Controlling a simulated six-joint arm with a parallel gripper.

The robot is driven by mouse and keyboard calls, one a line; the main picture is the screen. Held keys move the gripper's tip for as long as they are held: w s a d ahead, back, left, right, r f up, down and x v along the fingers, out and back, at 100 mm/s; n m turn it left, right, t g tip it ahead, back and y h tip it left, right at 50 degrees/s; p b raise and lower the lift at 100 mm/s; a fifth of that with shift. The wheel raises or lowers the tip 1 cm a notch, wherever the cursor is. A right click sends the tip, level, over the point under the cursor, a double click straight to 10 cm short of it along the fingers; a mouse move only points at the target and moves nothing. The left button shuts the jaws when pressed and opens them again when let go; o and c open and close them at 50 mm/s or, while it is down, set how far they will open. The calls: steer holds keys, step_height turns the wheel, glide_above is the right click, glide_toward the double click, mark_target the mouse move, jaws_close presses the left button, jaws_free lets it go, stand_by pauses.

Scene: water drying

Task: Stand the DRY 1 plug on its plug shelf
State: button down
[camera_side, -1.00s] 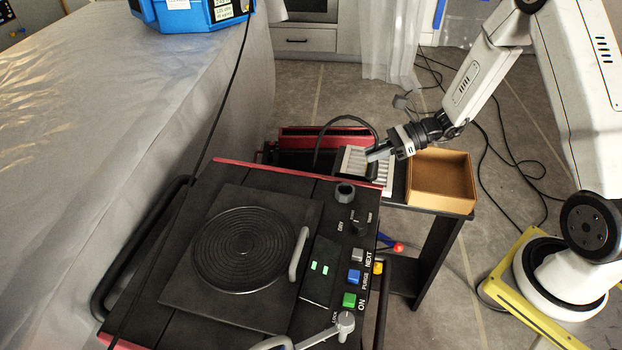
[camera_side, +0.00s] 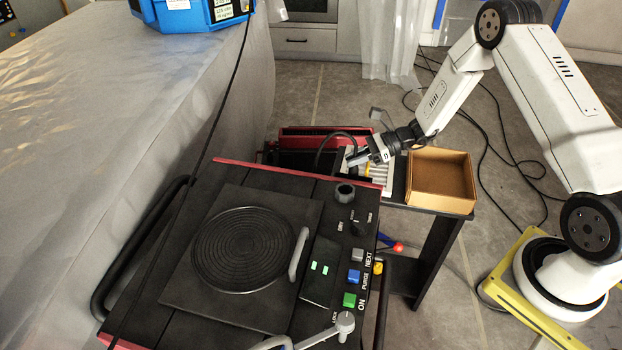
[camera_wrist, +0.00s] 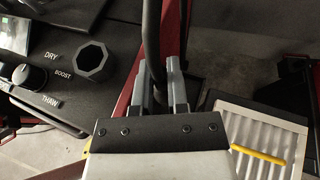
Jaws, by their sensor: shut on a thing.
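My gripper (camera_side: 354,159) is shut beyond the back right corner of the black machine, beside the white ridged tray. In the wrist view, its two grey fingers (camera_wrist: 159,82) close around a dark piece at the end of a thick black cable (camera_wrist: 151,35). This appears to be the plug; its body is mostly hidden between the fingers and no label shows. The cable (camera_side: 328,138) arches left from the gripper in the side view. The hexagonal grey socket (camera_wrist: 91,61) beside the word DRY looks empty. I cannot clearly pick out the plug shelf.
The white ridged tray (camera_wrist: 270,135) holds a yellow stick (camera_wrist: 258,154). An open cardboard box (camera_side: 441,207) stands right of it. A red-edged dark unit (camera_side: 318,131) lies behind.

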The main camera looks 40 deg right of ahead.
mark_target(353, 168)
steer(key=shift+w+f, duration=0.2)
steer(key=shift+f, duration=1.55)
steer(key=shift+f, duration=0.1)
steer(key=c, duration=0.6)
jaws_free()
steer(key=shift+c, duration=0.2)
steer(key=v, duration=1.2)
